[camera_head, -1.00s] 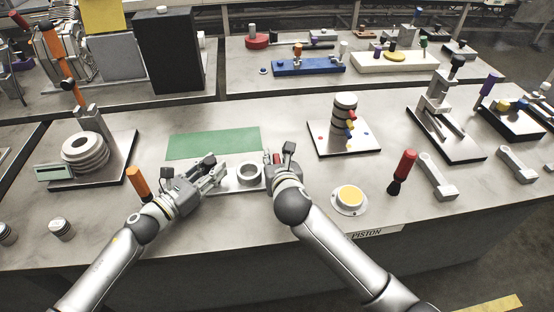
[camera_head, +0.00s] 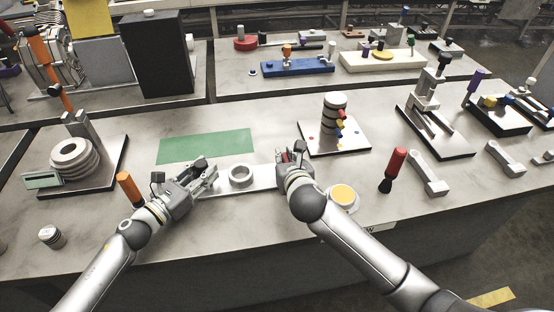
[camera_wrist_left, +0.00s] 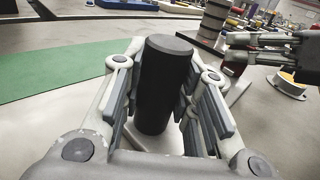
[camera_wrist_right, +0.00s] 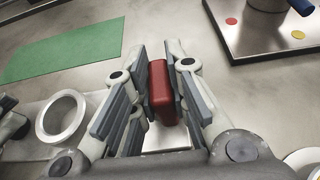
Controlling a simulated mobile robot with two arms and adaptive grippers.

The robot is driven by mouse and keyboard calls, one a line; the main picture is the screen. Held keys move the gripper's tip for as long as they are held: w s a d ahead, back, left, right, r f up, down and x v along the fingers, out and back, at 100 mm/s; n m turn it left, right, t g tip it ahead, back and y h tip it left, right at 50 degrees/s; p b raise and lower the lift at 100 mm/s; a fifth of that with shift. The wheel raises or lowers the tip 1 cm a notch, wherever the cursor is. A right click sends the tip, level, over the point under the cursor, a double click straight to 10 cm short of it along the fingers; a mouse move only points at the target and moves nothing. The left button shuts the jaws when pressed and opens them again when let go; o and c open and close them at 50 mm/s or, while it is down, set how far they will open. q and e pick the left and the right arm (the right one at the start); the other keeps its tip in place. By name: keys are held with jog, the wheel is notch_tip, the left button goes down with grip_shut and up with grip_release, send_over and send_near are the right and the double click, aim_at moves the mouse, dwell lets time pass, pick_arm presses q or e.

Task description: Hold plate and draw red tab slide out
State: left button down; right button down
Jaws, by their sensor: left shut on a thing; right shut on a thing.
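The pale plate (camera_head: 222,190) lies flat on the bench and carries a grey ring (camera_head: 241,184). My left gripper (camera_head: 211,172) is shut on an upright black cylindrical knob (camera_wrist_left: 163,85) at the plate's left end. My right gripper (camera_head: 287,158) is shut on the red tab (camera_wrist_right: 160,90), to the right of the ring. A pale strip (camera_wrist_right: 165,138) shows beneath the tab between the right fingers. The ring also shows in the right wrist view (camera_wrist_right: 62,138), left of the right gripper. The knob is hidden by the left gripper in the head view.
A green mat (camera_head: 205,146) lies behind the plate. A square base with a stacked column (camera_head: 333,115) stands behind and right of my right gripper. A yellow-topped round piece (camera_head: 342,194) is close to my right arm. An orange handle (camera_head: 128,188) stands by my left arm.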

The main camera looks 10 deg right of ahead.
pick_arm(q)
jog(key=shift+f, duration=0.15)
pick_arm(e)
jog(key=shift+d, duration=0.1)
jog(key=c, duration=1.4)
grip_release()
jog(key=v, duration=1.2)
pick_arm(q)
jog(key=c, duration=1.1)
grip_release()
jog(key=shift+o, duration=0.2)
